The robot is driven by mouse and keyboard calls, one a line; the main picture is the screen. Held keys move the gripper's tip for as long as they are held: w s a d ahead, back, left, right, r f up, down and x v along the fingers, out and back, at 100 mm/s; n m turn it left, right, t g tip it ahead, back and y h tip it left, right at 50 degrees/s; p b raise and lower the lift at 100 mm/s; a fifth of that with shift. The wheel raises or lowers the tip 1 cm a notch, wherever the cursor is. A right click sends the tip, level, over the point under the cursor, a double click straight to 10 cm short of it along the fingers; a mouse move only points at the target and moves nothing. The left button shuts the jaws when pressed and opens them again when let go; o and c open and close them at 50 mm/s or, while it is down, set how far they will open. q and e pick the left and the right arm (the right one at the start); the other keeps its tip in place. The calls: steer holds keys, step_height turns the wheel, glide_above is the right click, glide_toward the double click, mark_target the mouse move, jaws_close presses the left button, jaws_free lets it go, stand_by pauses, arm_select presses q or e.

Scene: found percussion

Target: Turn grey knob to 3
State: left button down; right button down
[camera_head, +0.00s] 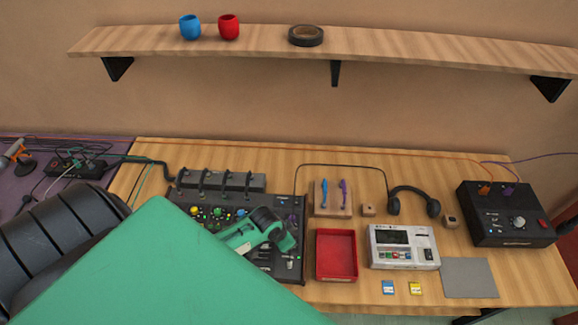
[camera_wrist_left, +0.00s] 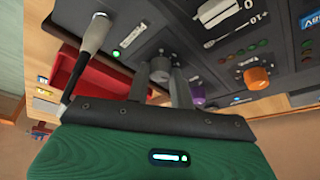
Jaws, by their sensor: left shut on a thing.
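The grey knob (camera_wrist_left: 159,68) stands on the black mixer panel (camera_wrist_left: 135,22) in the left wrist view. My left gripper (camera_wrist_left: 160,80) has one finger on each side of it and is shut on it. Its pointer and scale cannot be read from here. In the head view my left gripper (camera_head: 280,235) is over the right part of the black mixer (camera_head: 262,257); its green body hides much of the panel and the grey knob cannot be made out. My right gripper is not in view.
A purple knob (camera_wrist_left: 197,97) and an orange knob (camera_wrist_left: 257,77) are close to the fingers. A silver cable plug (camera_wrist_left: 96,34) stands up from the panel. A red tray (camera_head: 337,255) and a white device (camera_head: 403,247) lie right of the mixer.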

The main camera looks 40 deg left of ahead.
arm_select(q)
steer(key=m, duration=0.1)
steer(key=m+h, duration=0.1)
steer(key=m, duration=0.1)
steer(key=shift+w+a+m+g+b, duration=0.2)
steer(key=shift+m+g+b, duration=0.1)
steer(key=shift+b, duration=0.05)
steer(key=shift+m+g+h+b, duration=0.4)
steer(key=shift+m+b, duration=0.15)
steer(key=shift+m, duration=1.15)
steer(key=shift+d, duration=0.1)
steer(key=c, duration=1.2)
jaws_free()
steer(key=shift+c, duration=0.2)
